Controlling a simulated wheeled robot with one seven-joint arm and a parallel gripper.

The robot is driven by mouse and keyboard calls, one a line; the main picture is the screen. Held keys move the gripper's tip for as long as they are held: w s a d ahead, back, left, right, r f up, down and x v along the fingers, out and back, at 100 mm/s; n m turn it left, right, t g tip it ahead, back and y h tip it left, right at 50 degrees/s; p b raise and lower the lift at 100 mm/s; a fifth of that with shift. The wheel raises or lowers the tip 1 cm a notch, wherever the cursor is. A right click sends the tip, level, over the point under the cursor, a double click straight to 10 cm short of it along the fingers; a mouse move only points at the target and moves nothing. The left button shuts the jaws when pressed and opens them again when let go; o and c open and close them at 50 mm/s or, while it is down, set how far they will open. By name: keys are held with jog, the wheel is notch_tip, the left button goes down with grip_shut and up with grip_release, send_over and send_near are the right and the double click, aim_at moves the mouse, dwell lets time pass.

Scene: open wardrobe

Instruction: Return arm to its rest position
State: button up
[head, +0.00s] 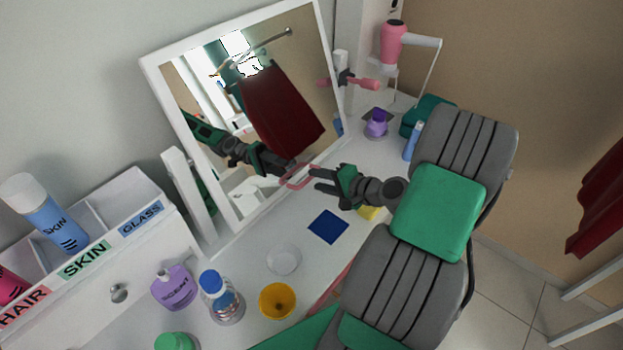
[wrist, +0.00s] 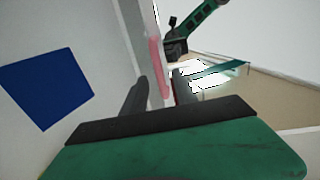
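My gripper (head: 317,180) is over the white vanity table, in front of the tilted mirror (head: 150,75). Its two dark fingers are apart, and they also show apart in the wrist view (wrist: 158,90). A thin pink piece (head: 299,176) shows just beyond the fingertips in the head view. A pink strip (wrist: 155,62) lies beyond the fingers in the wrist view. I cannot tell whether it touches them or what it is. My arm reaches in from the right, and its reflection shows in the mirror.
A blue square (head: 328,227), a clear dish (head: 284,260), a yellow cup (head: 277,301) and a blue-capped bottle (head: 222,299) are on the table below my gripper. A labelled organiser (head: 150,250) stands left. A purple jar (head: 376,124) and pink hair dryer (head: 394,43) are at the back right.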

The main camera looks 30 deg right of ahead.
jog(key=v, duration=0.3)
jog(key=shift+s+d+r, duration=0.1)
jog(key=shift+s, duration=0.2)
jog(key=a+r+n+g, duration=0.1)
jog(key=a+n+g, duration=0.55)
jog(key=a, duration=0.45)
jog(key=s+a+r+n+g+h, duration=0.2)
jog(key=s+a+r+n+h, duration=0.2)
jog(key=s+a+r+n, duration=0.3)
jog(key=s+r, duration=0.2)
jog(key=s, duration=0.2)
jog(key=shift+r+h, duration=0.2)
jog(key=shift+h, duration=0.2)
jog(key=shift+n, duration=0.25)
